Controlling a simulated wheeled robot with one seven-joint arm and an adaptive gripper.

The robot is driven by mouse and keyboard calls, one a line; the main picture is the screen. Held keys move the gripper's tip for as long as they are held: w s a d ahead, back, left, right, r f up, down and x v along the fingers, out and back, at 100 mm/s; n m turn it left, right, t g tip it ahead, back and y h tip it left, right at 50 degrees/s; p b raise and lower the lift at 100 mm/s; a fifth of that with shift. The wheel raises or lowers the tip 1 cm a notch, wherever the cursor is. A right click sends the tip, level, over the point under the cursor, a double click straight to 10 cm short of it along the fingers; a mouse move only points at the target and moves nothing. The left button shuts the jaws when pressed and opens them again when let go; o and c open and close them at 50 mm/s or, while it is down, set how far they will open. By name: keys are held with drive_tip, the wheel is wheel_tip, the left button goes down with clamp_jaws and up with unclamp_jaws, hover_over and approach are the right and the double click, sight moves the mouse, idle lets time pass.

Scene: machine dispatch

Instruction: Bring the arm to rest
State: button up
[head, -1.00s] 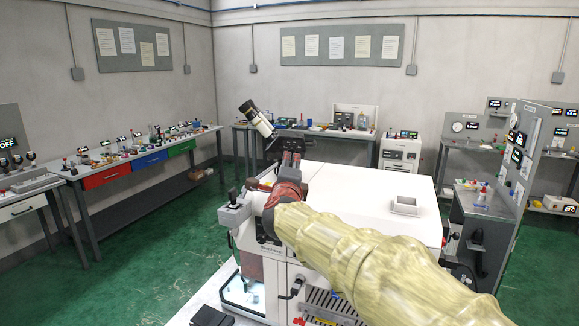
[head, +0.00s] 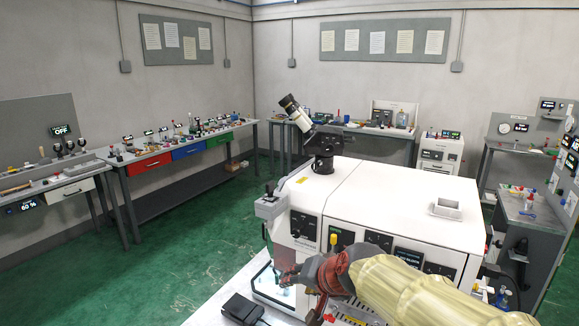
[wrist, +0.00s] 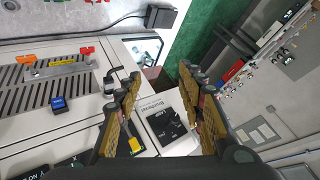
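My arm in its yellowish cover enters the head view from the lower right. My gripper (head: 290,277) is low in front of the white machine (head: 395,192), near its lit lower-left bay (head: 276,291). In the wrist view my gripper (wrist: 163,92) has its two fingers well apart with nothing held between them. A dark knob panel (wrist: 166,122) on the machine shows beyond the fingers. I cannot tell the exact gap between my gripper and the machine front.
A black box with a cable (head: 241,308) lies on the white surface at lower front. A microscope-like eyepiece (head: 297,112) rises from the machine's left top. Workbenches (head: 170,160) line the walls. Green floor (head: 180,255) is clear at left.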

drive_tip(key=s+d+f+n+h, duration=0.1)
drive_tip(key=s+d, duration=0.4)
drive_tip(key=s, duration=0.3)
drive_tip(key=s+d+f+n+g+h, duration=0.1)
drive_tip(key=s+d, duration=0.5)
drive_tip(key=s, duration=0.3)
drive_tip(key=s+d+f+n+g+h, duration=0.1)
drive_tip(key=s+d+h, duration=0.1)
drive_tip(key=s+d, duration=0.3)
drive_tip(key=shift+s+d+f, duration=0.15)
drive_tip(key=shift+s+f, duration=0.25)
drive_tip(key=shift+s, duration=1.6)
